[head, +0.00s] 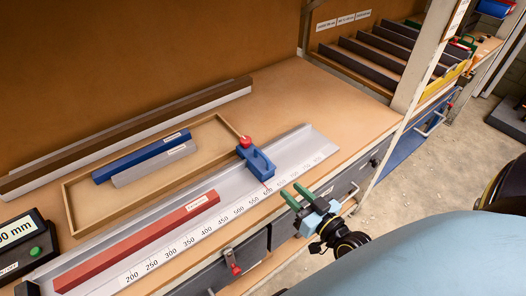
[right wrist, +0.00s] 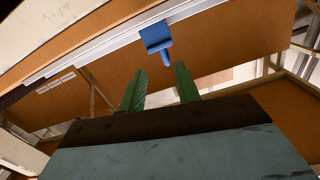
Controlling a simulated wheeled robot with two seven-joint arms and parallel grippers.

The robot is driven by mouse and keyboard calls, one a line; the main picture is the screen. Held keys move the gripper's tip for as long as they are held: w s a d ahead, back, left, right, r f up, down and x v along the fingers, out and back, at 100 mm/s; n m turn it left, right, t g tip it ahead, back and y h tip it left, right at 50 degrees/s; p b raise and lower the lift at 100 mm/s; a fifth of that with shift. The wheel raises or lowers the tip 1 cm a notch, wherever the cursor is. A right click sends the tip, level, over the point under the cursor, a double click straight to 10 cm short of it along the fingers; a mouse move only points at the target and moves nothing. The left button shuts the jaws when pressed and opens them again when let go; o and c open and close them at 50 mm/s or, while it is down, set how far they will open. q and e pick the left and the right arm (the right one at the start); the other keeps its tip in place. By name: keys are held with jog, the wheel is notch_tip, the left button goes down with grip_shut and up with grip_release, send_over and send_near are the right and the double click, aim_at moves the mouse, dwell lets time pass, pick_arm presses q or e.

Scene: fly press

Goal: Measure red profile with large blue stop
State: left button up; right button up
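The red profile (head: 135,243) lies along the grey measuring rail (head: 310,140), toward its left end, with the printed scale in front of it. The blue stop (head: 259,161) with a red knob (head: 245,142) sits on the rail near the 600 mark. A gap separates it from the red profile's right end. My right gripper (head: 291,190) is open and empty, in front of the rail, to the right of and nearer than the stop. In the right wrist view the blue stop (right wrist: 157,40) shows beyond the two green fingers (right wrist: 160,70), not between them. My left gripper is not in view.
A shallow wooden tray (head: 69,208) behind the rail holds a blue profile (head: 142,156) and a grey profile (head: 155,166). A display (head: 22,240) with a green button stands at the left. A slotted rack (head: 375,55) and post (head: 425,60) stand at the right.

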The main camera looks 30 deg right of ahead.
aim_at(268, 161)
jog(key=shift+t, duration=0.3)
jog(key=w+r, duration=0.1)
jog(key=w, duration=0.3)
jog(key=w+r, duration=0.1)
jog(key=w, duration=0.4)
jog(key=w+a+r, duration=0.1)
jog(key=w, duration=0.3)
jog(key=shift+w+a, duration=0.1)
jog(key=shift+w, duration=0.25)
grip_shut()
